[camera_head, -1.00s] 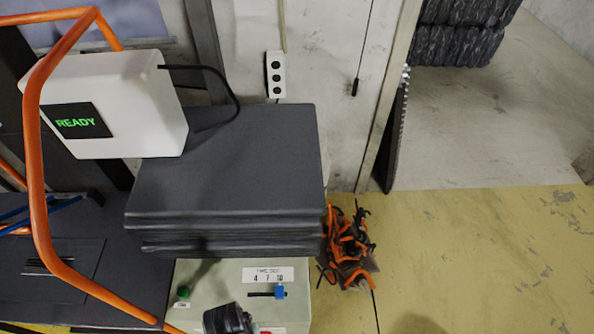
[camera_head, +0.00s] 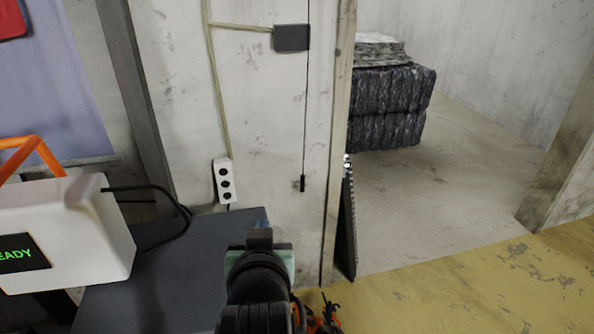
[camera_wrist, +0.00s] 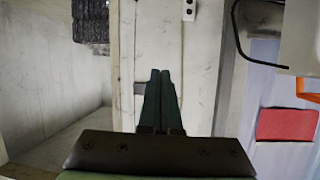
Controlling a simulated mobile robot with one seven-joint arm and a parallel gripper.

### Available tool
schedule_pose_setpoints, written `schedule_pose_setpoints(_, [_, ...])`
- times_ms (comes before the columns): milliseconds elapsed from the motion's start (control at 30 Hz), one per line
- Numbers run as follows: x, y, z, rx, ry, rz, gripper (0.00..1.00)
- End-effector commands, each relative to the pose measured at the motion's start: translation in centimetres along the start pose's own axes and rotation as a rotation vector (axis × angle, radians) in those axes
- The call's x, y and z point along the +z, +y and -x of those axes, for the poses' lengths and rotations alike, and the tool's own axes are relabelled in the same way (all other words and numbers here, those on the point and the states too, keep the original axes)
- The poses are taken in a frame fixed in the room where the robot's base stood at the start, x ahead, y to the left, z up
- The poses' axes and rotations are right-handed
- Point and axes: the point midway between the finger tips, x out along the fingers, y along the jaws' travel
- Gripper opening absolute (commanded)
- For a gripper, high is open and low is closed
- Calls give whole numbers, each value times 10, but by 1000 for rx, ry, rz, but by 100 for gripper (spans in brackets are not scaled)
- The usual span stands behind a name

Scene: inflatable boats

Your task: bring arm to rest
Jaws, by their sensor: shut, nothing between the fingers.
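In the head view the fingertips are mostly hidden behind the wrist.
A white box (camera_head: 70,235) with a green "READY" screen stands left of the arm. A socket strip (camera_head: 224,181) hangs on the wall. Right are an open doorway, dark bundles (camera_head: 390,105) and clear yellow floor (camera_head: 470,285).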

Motion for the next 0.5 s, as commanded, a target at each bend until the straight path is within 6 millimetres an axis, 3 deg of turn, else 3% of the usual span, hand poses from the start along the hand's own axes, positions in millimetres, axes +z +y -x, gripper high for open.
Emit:
schedule_pose_setpoints(33, [-36,16,16,28,91,5,0])
schedule_pose_setpoints(167, [-115,51,67,100,313,34,0])
schedule_pose_setpoints(267, [-123,48,83,97,500,49,0])
schedule_pose_setpoints(500, [-158,38,165,87,943,71,0])
